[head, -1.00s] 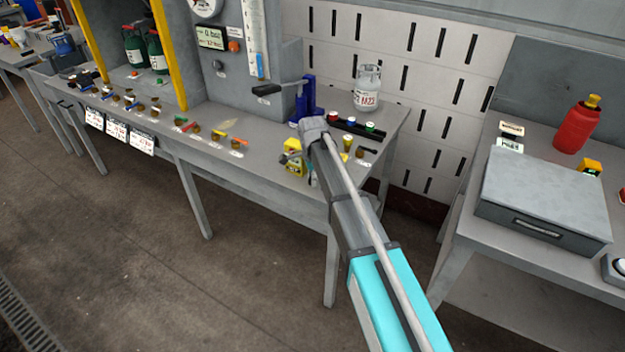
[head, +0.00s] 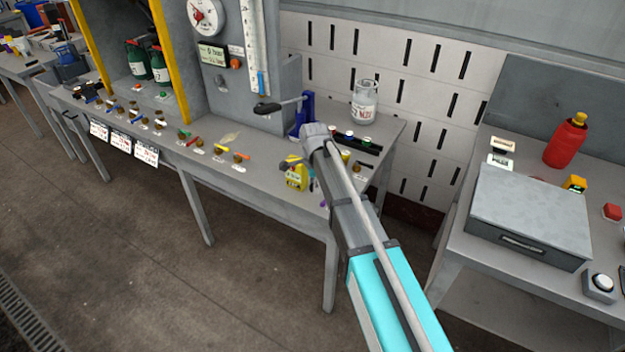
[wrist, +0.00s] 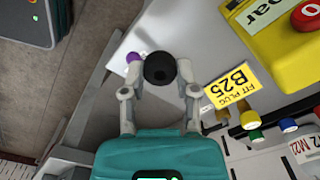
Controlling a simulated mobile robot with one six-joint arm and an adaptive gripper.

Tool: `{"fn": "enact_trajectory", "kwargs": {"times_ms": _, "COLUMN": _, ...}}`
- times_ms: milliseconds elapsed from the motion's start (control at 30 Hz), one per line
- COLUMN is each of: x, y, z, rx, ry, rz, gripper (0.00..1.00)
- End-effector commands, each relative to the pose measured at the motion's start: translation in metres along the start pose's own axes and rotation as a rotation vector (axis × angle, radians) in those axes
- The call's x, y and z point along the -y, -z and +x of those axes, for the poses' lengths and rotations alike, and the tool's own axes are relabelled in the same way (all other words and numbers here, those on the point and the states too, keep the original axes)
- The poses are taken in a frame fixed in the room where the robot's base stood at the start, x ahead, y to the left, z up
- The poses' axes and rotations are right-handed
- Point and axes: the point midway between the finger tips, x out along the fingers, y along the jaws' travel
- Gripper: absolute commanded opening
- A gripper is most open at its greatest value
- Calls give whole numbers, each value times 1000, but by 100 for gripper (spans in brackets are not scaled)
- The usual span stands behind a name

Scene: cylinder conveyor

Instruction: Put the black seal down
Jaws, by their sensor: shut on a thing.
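The black seal (wrist: 160,66) is a small dark round thing in the wrist view. My gripper (wrist: 159,82) is shut on it, with one finger on each side. It is over the pale bench top near its edge; I cannot tell whether the seal touches the surface. A small purple piece (wrist: 132,58) lies just left of it. In the head view my arm covers the gripper and seal, near the front right corner of the grey bench (head: 222,160).
A yellow device (head: 296,177) stands close by on the bench; it also shows in the wrist view (wrist: 275,42). A "FIT PLUG B25" label (wrist: 230,86) and several coloured plugs are to the right. A grey case (head: 530,213) sits on the right table.

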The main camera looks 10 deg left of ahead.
Motion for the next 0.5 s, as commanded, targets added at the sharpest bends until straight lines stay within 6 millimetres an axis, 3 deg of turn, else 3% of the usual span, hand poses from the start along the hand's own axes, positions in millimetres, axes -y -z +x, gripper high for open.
{"fn": "enact_trajectory", "kwargs": {"times_ms": 100, "x": -15, "y": 0, "z": -21, "rx": 0, "ry": 0, "rz": 0, "gripper": 17}}
{"fn": "enact_trajectory", "kwargs": {"times_ms": 300, "x": -58, "y": -2, "z": -37, "rx": 0, "ry": 0, "rz": 0, "gripper": 17}}
{"fn": "enact_trajectory", "kwargs": {"times_ms": 500, "x": -85, "y": -3, "z": -48, "rx": 0, "ry": 0, "rz": 0, "gripper": 17}}
